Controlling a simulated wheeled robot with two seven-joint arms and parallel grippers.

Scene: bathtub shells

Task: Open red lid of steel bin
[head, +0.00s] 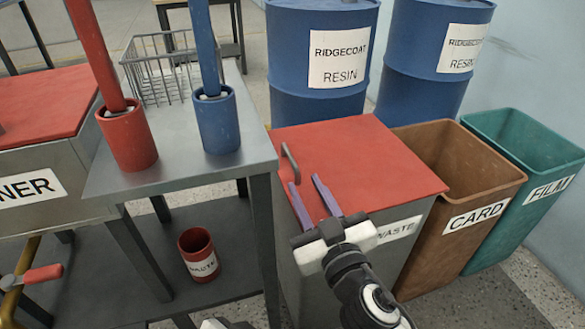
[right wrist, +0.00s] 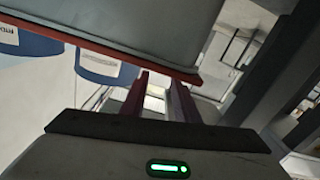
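The steel bin (head: 293,255) stands at centre right in the head view, with a partly covered label ending in "WASTE". Its flat red lid (head: 370,150) lies shut on top. A grey bar handle (head: 290,163) is at the lid's left edge. My right gripper (head: 304,182) is over the bin's front left part, its two purple fingers apart and empty, pointing toward the handle. In the right wrist view the fingers (right wrist: 157,85) show apart near the red lid edge (right wrist: 120,52). Contact with the lid cannot be told. My left gripper's fingers are not seen.
A steel table (head: 180,160) with red and blue holders (head: 217,125) and a wire basket (head: 165,75) stands close at left. A brown CARD bin (head: 440,220) and a green FILM bin (head: 520,215) stand at right. Blue resin drums (head: 300,100) are behind.

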